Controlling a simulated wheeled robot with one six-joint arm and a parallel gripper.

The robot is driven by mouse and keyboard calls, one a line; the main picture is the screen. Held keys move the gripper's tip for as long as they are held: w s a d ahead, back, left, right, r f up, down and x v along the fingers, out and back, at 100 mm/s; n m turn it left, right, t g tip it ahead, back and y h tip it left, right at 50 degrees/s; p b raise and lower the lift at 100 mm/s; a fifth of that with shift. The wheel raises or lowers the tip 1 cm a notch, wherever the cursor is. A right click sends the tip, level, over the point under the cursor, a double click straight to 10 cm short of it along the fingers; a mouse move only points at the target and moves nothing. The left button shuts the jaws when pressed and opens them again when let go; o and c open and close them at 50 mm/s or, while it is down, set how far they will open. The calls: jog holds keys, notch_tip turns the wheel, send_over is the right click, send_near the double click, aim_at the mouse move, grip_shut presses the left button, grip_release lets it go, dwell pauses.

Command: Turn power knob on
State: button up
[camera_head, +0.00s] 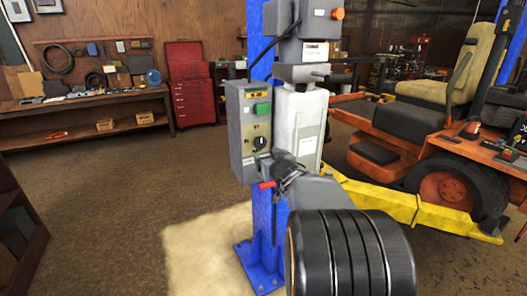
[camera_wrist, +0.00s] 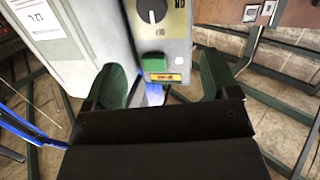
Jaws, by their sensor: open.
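The power knob (camera_head: 260,142) is a round black dial on the front of a grey control box (camera_head: 236,150) fixed beside a blue post. In the wrist view the knob (camera_wrist: 152,10) is at the top edge, partly cut off, with a white mark on it. A green button (camera_head: 262,109) is on the same box; it shows in the wrist view (camera_wrist: 155,63) above a yellow label. My gripper (camera_wrist: 162,72) is open and empty. Its green fingers appear either side of the green button, with the knob beyond the tips. Contact with the box is not visible.
The blue post (camera_head: 262,220) stands on a bolted base. A red tool cabinet (camera_head: 190,85) and workbench (camera_head: 85,98) stand at the back left.

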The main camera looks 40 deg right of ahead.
aim_at(261, 143)
jog(key=d+f+n+t+y, duration=0.1)
jog(key=d+f+t+y, duration=0.1)
jog(key=d, duration=0.2)
jog(key=w, duration=0.4)
jog(key=w+d+p, duration=0.1)
jog(key=w, duration=0.4)
jog(key=w+d+p, duration=0.1)
jog(key=w, duration=0.3)
jog(key=shift+w+d, duration=0.1)
jog(key=shift+w, duration=0.3)
jog(key=shift+c, duration=0.2)
jog(key=c, duration=0.8)
jog(key=shift+n, duration=0.3)
jog(key=shift+c, duration=0.2)
